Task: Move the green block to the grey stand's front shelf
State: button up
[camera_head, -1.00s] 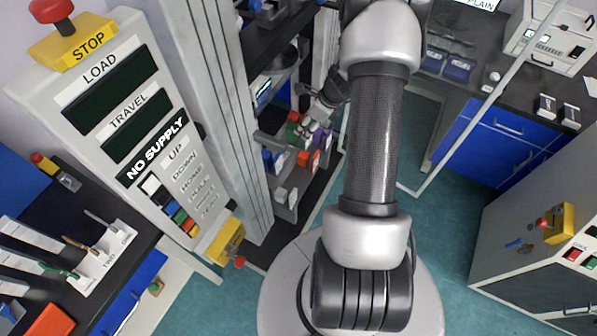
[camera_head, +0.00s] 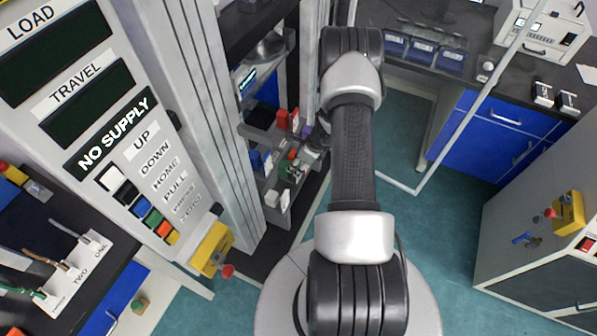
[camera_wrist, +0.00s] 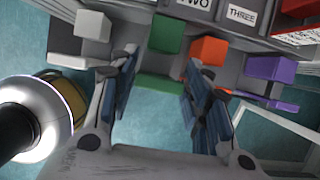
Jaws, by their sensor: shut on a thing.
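In the wrist view, my gripper (camera_wrist: 162,64) has one finger on each side of the green block (camera_wrist: 165,34), shut on it. A second green face (camera_wrist: 160,86) shows closer, between the fingers; I cannot tell whether it belongs to the same block. The grey stand (camera_wrist: 118,22) lies behind and beneath. In the head view, my gripper (camera_head: 303,160) is at the stand (camera_head: 272,181), beside a small green patch (camera_head: 287,170). The fingers hide part of the block's sides, and I cannot tell whether it is clear of the stand.
A white block (camera_wrist: 92,25) is left of the fingers. An orange block (camera_wrist: 208,50) is close to the right finger, with a purple block (camera_wrist: 270,68) farther right. Labels TWO and THREE show behind. A tall grey column (camera_head: 215,120) stands left of the stand. Teal floor is open below.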

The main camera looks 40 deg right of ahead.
jog(key=b, duration=0.1)
send_over(299, 178)
jog(key=shift+w+d+f, duration=0.1)
jog(key=shift+w+f, duration=0.05)
jog(key=shift+f, duration=0.9)
jog(key=shift+w+f, duration=0.1)
jog(key=shift+f, duration=0.9)
jog(key=shift+f+b, duration=0.15)
jog(key=shift+b, duration=0.15)
jog(key=o, duration=1.4)
jog(key=shift+o, duration=0.2)
jog(key=p+v, duration=0.4)
jog(key=v, duration=0.8)
